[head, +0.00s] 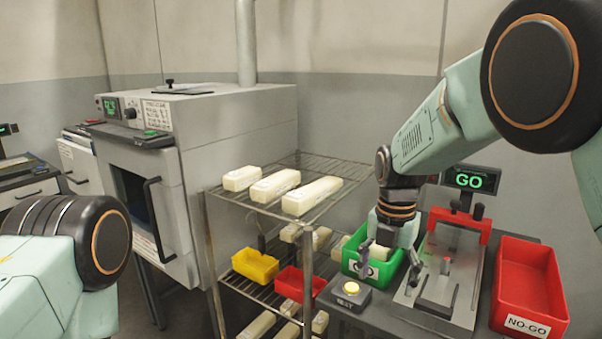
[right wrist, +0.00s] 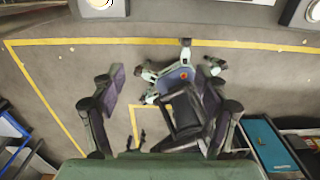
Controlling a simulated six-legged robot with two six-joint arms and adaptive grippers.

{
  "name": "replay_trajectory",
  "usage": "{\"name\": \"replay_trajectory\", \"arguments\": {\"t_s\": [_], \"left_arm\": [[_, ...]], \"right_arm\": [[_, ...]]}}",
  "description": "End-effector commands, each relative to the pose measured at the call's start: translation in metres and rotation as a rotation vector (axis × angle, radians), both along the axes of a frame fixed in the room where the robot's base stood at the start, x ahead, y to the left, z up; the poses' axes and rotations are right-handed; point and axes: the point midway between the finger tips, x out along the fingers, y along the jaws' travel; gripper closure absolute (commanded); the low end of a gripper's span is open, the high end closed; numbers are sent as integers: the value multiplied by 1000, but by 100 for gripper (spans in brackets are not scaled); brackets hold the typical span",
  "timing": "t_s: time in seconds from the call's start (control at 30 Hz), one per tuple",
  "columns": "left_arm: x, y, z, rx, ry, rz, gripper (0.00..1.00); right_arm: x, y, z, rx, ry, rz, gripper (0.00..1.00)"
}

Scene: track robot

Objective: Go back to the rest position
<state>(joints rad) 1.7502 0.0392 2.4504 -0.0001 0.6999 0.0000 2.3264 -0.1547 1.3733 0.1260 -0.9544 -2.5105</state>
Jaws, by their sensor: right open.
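My right gripper (head: 389,266) is open, with its fingers pointing down above the green bin (head: 350,262) beside the gauge fixture (head: 440,275). Its two dark fingers stand wide apart in the right wrist view (right wrist: 163,105), with nothing held between them. Part of my left arm shows at the lower left of the head view, but its gripper is out of sight. The gripper partly hides the green bin and what lies in it.
A display (head: 470,180) reads GO. A red NO-GO bin (head: 530,285) stands at the right. A button box (head: 345,296) sits in front. A wire rack (head: 300,160) holds pale blocks (head: 275,186), with yellow (head: 255,266) and red bins below. An oven (head: 210,140) stands left.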

Motion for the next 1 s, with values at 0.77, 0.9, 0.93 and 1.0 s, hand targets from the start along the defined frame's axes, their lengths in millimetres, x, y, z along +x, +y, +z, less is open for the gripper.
{"name": "replay_trajectory", "arguments": {"t_s": [0.77,0.9,0.93,1.0], "left_arm": [[0,0,-8,0,-1,1,25],[0,0,-11,0,0,1,25],[0,0,-12,0,0,1,25],[0,0,-13,0,0,1,25]], "right_arm": [[-83,-38,-175,-16,10,-824,25],[-131,-48,-223,-20,9,-1130,25],[-142,-50,-232,-22,9,-1195,25],[-169,-53,-251,-22,8,-1348,25]]}}
